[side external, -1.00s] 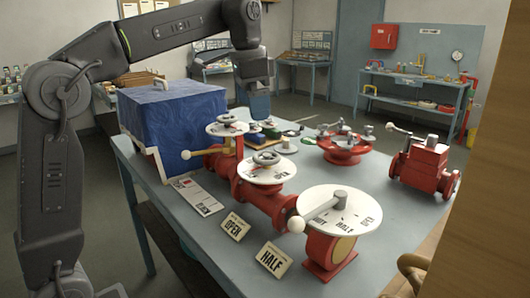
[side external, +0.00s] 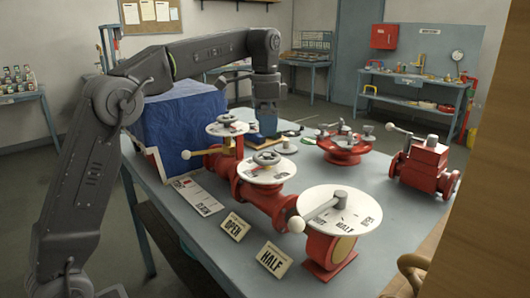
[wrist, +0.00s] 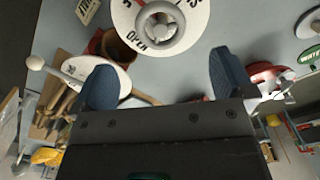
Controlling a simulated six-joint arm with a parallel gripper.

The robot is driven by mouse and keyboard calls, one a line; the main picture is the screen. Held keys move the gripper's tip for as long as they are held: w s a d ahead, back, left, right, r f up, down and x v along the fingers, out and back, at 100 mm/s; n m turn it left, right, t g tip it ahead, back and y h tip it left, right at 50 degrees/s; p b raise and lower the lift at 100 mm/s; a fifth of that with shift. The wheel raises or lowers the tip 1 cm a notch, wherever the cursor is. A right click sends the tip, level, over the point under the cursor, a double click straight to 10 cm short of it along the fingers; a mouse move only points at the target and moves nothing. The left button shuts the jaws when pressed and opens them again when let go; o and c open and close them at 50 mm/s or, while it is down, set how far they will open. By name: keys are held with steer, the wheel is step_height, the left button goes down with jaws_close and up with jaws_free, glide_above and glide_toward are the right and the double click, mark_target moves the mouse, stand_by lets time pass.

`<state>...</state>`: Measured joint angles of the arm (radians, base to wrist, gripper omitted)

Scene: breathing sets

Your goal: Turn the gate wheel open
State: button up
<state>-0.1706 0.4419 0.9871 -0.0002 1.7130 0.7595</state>
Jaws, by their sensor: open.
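A red valve body stands on the grey-blue table, with a grey handwheel (side external: 267,157) on a white dial (side external: 262,174) marked OPEN. A second handwheel (side external: 227,119) on a white dial is further back on the left. In the wrist view a handwheel (wrist: 158,24) on a white dial marked OPEN lies just beyond my fingertips; I cannot tell which of the two it is. My gripper (side external: 267,132) points down behind the valves, its blue fingers apart. In the wrist view my gripper (wrist: 161,62) is open and empty, not touching the wheel.
A lever with a white ball (side external: 297,224) crosses the front dial (side external: 352,209). A blue-covered box (side external: 180,125) is at left. Red valves (side external: 343,148) and (side external: 422,165) stand at right.

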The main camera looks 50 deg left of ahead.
mark_target(265, 155)
step_height(265, 155, down, 8)
steer(key=shift+f, duration=0.2)
steer(key=shift+c, duration=0.3)
steer(key=c, duration=0.9)
steer(key=shift+o, duration=0.2)
